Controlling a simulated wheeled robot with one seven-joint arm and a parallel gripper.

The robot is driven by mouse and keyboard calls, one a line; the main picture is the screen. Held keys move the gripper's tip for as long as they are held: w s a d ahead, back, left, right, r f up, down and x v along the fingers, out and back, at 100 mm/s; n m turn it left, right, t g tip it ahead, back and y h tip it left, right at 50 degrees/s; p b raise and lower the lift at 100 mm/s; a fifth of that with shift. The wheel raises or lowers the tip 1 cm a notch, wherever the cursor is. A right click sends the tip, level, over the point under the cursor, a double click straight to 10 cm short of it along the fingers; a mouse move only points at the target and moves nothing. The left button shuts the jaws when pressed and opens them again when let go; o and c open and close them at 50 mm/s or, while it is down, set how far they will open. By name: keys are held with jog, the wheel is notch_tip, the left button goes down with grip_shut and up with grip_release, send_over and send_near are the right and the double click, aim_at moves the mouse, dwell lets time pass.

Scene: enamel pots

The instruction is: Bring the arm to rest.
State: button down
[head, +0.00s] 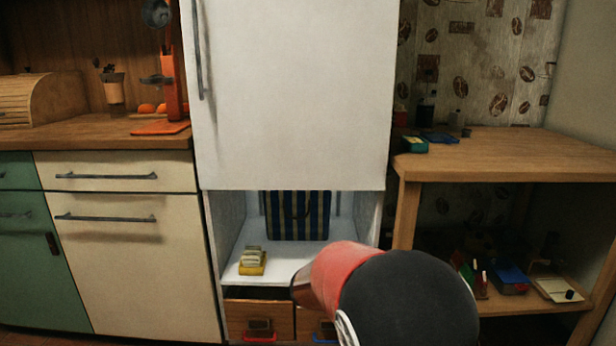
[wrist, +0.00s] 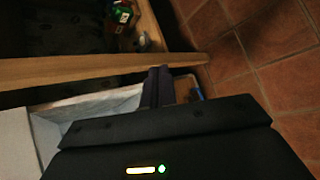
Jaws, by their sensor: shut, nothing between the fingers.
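My arm (head: 400,295) shows in the head view as a red and dark grey link at the bottom centre, in front of the open lower part of the white cabinet. My gripper is not visible there. In the wrist view my gripper (wrist: 158,86) has its dark fingers together with nothing between them. They point towards a wooden edge (wrist: 90,70) that crosses the view.
The white cabinet (head: 290,90) stands centre, with a yellow item (head: 252,262) and a striped blue panel (head: 298,215) in its open niche. A wooden shelf table (head: 510,155) stands right, a counter (head: 90,133) left. Tiled floor (wrist: 250,50) appears clear.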

jog(key=s+d+r+m+g+y+p, duration=0.1)
jog(key=s+d+r+m+y, duration=0.2)
jog(key=s, duration=0.4)
jog(key=s+d+r+m+g+y+p, duration=0.1)
jog(key=s+d+r+m, duration=0.1)
jog(key=s+r+m, duration=0.4)
jog(key=s+a+r+m+t+y+p, duration=0.1)
jog(key=s+a+r+y, duration=0.1)
jog(key=s, duration=0.5)
jog(key=s+a+r+m+t+y+p, duration=0.1)
jog(key=s+r+m+y, duration=0.1)
jog(key=s, duration=0.6)
jog(key=shift+a+r+y, duration=0.25)
jog(key=shift+a+y, duration=0.1)
jog(key=shift+y, duration=0.05)
